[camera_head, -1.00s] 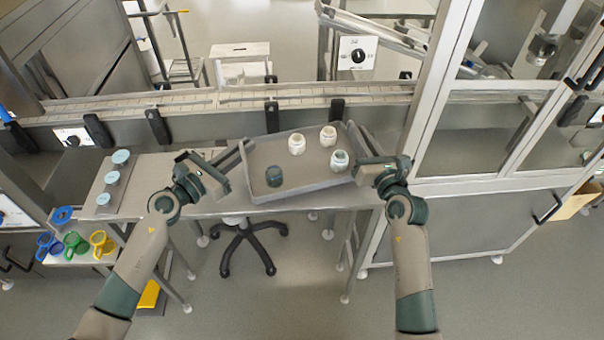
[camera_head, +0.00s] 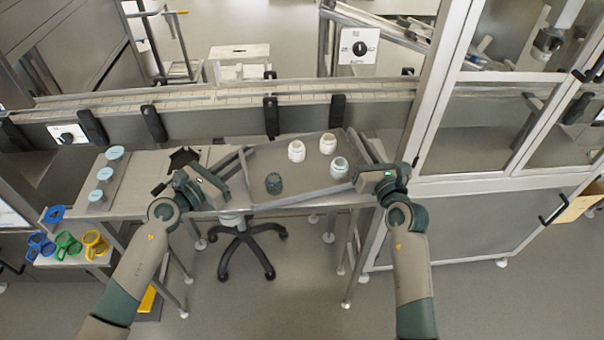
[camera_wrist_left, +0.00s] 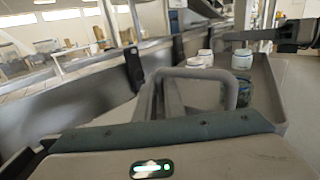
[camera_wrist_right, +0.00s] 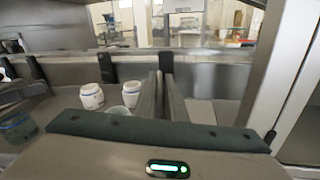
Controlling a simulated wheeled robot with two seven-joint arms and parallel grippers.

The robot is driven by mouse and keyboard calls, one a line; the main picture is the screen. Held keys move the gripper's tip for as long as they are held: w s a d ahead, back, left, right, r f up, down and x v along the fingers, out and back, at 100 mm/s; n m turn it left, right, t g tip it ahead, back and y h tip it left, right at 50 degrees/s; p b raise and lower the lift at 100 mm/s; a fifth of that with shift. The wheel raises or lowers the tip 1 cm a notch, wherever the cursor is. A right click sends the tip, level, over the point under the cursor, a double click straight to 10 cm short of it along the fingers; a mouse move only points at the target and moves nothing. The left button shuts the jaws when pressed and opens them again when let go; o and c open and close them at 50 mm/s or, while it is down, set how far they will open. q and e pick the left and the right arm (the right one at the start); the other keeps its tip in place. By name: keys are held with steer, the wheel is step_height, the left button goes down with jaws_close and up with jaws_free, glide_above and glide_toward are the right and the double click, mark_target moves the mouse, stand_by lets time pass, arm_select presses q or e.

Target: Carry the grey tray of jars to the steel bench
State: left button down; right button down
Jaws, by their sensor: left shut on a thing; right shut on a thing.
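My left gripper (camera_head: 238,160) is shut on the tray's left side; a looped grey handle (camera_wrist_left: 232,82) shows in the left wrist view. My right gripper (camera_head: 360,150) is shut on the right side. Its fingers (camera_wrist_right: 165,95) hide the hold in the right wrist view. A steel-coloured bench (camera_head: 150,166) shows behind and left of the tray. I cannot tell the gap beneath the tray.
A conveyor (camera_head: 210,100) with black brackets runs behind the bench. A framed glass cabinet (camera_head: 480,135) stands close on the right. Pale-blue-topped items (camera_head: 104,174) stand on the bench's left. A wheeled chair base (camera_head: 245,240) is below, and coloured rings (camera_head: 68,243) are at left.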

arm_select(q)
steer(key=c, duration=2.3)
jaws_free()
steer(key=shift+d+f, duration=0.15)
steer(key=shift+f, duration=0.15)
arm_select(e)
steer(key=c, duration=2.2)
jaws_free()
steer(key=shift+a+f, duration=0.1)
steer(key=shift+f, duration=0.15)
arm_select(q)
steer(key=o, duration=0.5)
steer(key=shift+r, duration=0.1)
steer(key=shift+c, duration=0.2)
arm_select(e)
steer(key=o, duration=0.4)
steer(key=shift+r, duration=0.1)
arm_select(q)
steer(key=shift+s+a, duration=0.35)
steer(key=shift+a, duration=0.1)
steer(key=v, duration=1.1)
arm_select(e)
steer(key=v, duration=1.2)
arm_select(q)
steer(key=shift+s, duration=0.1)
arm_select(e)
steer(key=shift+s, duration=0.1)
